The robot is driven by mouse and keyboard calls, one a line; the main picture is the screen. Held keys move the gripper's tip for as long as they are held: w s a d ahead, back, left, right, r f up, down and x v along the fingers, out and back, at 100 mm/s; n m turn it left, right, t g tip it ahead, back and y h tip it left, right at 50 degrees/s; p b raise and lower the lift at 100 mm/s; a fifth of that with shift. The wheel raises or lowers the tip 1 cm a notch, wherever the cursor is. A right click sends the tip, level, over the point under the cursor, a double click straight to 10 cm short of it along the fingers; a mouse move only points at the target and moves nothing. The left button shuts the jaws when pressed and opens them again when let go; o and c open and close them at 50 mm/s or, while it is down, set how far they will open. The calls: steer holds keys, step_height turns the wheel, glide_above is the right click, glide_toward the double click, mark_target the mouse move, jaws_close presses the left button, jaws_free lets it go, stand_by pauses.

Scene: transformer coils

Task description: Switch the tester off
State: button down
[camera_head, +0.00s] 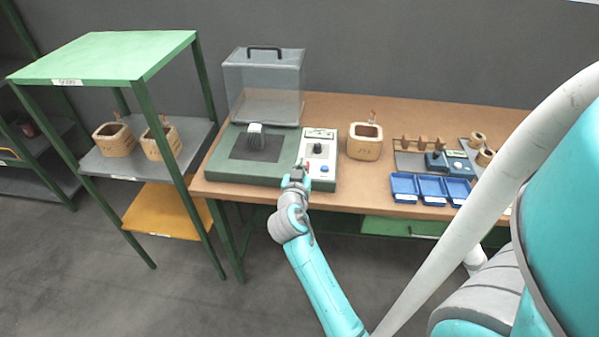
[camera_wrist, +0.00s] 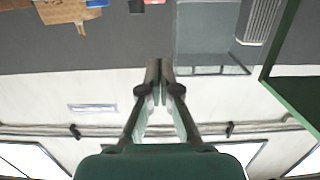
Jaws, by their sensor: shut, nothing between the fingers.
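The tester (camera_head: 235,182) is a green base on the brown table with a dark pad and a raised clear cover (camera_head: 264,88). Its light control panel (camera_head: 320,135) is at the right, with a dark knob (camera_head: 317,148), a red button and a blue button (camera_head: 324,168). My gripper (camera_head: 299,167) is shut and empty, at the left edge of the panel by the red button; whether it touches cannot be told. In the wrist view, my gripper (camera_wrist: 160,68) has its fingers together, with no panel control visible between them.
A coil (camera_head: 365,142) stands right of the tester. Blue trays (camera_head: 430,189) and a grey board with small parts lie farther right. A green shelf rack (camera_head: 110,57) with two coils stands at the left. The table front near the tester's right side is clear.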

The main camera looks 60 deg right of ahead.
steer(key=x, duration=0.5)
step_height(320, 180, down, 2)
steer(key=shift+f, duration=0.25)
steer(key=shift+d+f, duration=0.1)
steer(key=shift+f, duration=0.65)
steer(key=shift+d+f, duration=0.1)
steer(key=shift+f, duration=0.2)
steer(key=shift+w, duration=0.1)
step_height(320, 180, up, 4)
steer(key=shift+r, duration=0.15)
steer(key=s+a+r, duration=0.3)
steer(key=a, duration=0.5)
steer(key=shift+s+r, duration=0.2)
